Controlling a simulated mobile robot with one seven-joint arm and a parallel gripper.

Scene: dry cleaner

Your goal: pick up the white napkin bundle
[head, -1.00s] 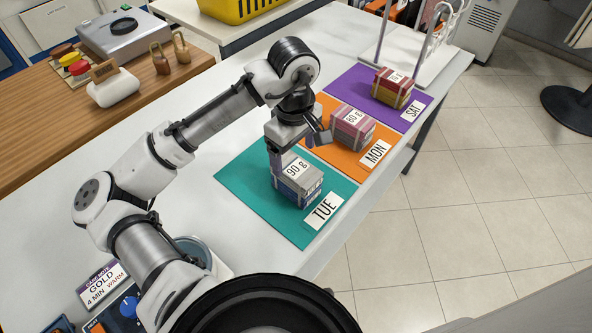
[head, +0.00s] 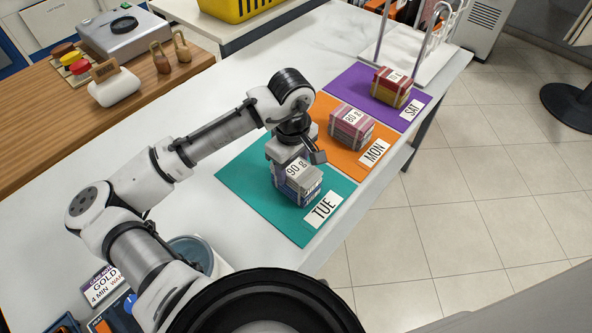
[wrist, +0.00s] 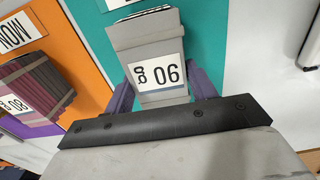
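My gripper looks open; I cannot tell whether either finger touches the bundle. Part of the bundle is hidden behind the gripper in the head view.
A pink-striped bundle (head: 352,127) on the orange MON mat (head: 325,112) is close by. A red-and-yellow bundle (head: 391,88) sits on the purple SAT mat (head: 352,86). A white rack stands farther back. The white table (head: 190,215) is clear left of the teal mat.

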